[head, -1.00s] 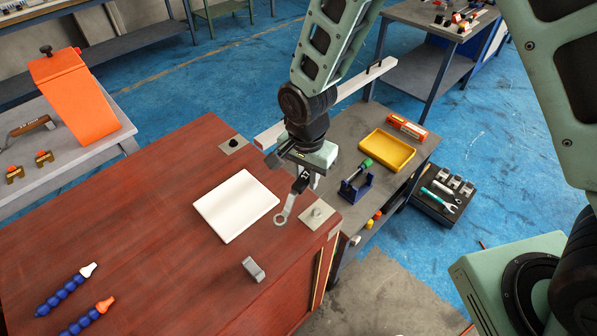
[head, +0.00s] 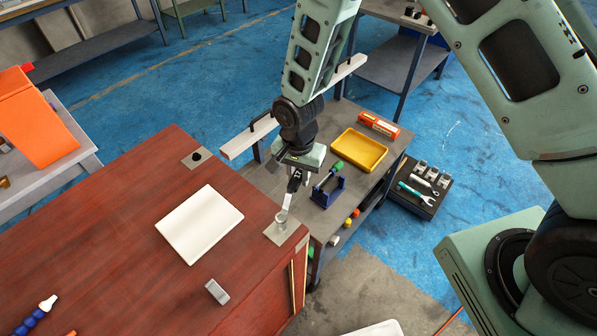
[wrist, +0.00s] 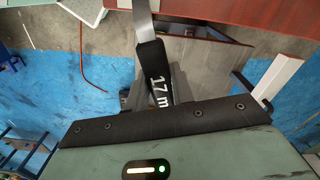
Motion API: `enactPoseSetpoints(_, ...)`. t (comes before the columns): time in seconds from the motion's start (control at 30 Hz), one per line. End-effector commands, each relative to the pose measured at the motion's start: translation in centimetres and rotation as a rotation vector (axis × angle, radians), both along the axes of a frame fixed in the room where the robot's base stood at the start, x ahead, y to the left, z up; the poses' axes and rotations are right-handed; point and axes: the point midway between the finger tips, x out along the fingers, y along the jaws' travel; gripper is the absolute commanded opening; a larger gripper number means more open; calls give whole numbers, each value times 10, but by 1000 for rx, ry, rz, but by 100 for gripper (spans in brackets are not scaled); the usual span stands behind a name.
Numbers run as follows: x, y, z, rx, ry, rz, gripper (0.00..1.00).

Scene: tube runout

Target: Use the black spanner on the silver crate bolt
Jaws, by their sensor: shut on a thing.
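The black spanner (wrist: 154,72) has a black grip marked "17 m" and a silver shank. My gripper (head: 295,178) is shut on its black grip, above the right corner of the red-brown crate (head: 130,215). The silver crate bolt (head: 281,226) stands on a metal plate at that corner. The spanner's silver end (head: 285,206) points down and overlaps the bolt in the head view. I cannot tell whether its ring is around the bolt or just above it. In the wrist view the ring end is out of frame.
A white panel (head: 200,224) and a small grey block (head: 217,292) lie on the crate. A black bolt (head: 196,157) sits at the far corner.

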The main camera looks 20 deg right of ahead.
Motion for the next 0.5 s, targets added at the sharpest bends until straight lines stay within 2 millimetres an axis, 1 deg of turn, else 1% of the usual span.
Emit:
enactPoseSetpoints(0.03,0,0,-7,0,0,0,0)
enactPoseSetpoints(0.23,0,0,-22,0,0,0,0)
enactPoseSetpoints(0.3,0,0,-18,1,-1,0,0)
enactPoseSetpoints(0.5,0,0,-18,0,0,0,0)
